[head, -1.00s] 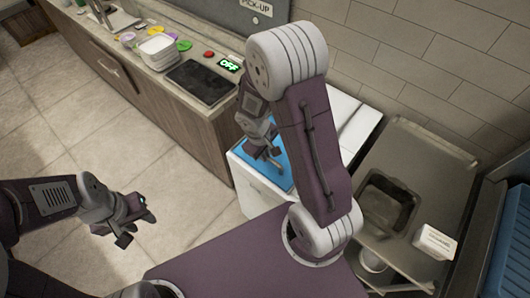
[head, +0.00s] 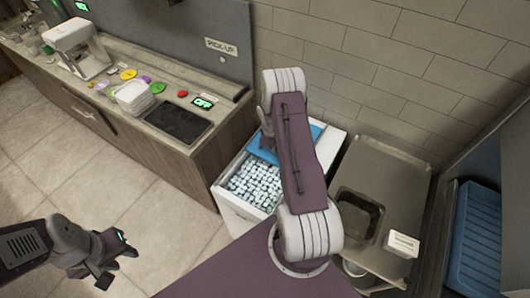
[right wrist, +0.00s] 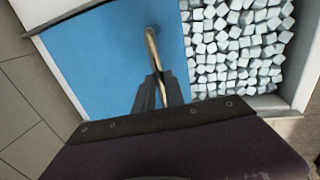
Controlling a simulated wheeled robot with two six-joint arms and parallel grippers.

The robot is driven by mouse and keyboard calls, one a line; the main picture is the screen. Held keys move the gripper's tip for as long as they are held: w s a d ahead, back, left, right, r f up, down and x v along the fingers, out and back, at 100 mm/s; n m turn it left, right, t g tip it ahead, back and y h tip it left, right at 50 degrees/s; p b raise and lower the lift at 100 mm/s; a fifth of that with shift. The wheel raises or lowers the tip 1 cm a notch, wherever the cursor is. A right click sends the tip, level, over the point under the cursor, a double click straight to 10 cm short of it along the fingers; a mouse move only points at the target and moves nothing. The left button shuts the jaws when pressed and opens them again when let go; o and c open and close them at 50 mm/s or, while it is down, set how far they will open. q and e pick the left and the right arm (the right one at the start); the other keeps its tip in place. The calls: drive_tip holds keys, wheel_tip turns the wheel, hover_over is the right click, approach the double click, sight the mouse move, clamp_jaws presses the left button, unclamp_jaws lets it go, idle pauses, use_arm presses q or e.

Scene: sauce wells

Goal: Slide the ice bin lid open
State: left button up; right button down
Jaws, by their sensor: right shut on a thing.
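The white ice bin (head: 231,211) stands in the middle of the head view. Its blue lid (head: 262,148) covers the far part, and white ice cubes (head: 255,183) show in the uncovered near part. In the right wrist view the lid (right wrist: 95,65) fills the left and ice lies to its right. My right gripper (right wrist: 158,88) is shut on the lid's brass handle (right wrist: 152,45); my arm hides it in the head view. My left gripper (head: 115,266) is open and empty above the floor, left of the bin and apart from it.
A counter with a black mat (head: 178,123) and stacked white containers (head: 133,95) runs at the left. A tiled wall is behind the bin. A metal counter (head: 385,175) with a sunken basin (head: 358,215) stands to the right, with a blue crate (head: 476,240) beyond.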

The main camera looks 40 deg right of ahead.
drive_tip(key=shift+w+d, duration=0.35)
drive_tip(key=shift+d, duration=0.45)
drive_tip(key=shift+w+d, duration=0.35)
drive_tip(key=shift+d, duration=0.4)
drive_tip(key=c, duration=1.4)
unclamp_jaws()
wheel_tip(320, 180, up, 9)
drive_tip(key=a+b, duration=0.1)
drive_tip(key=shift+s+a, duration=0.4)
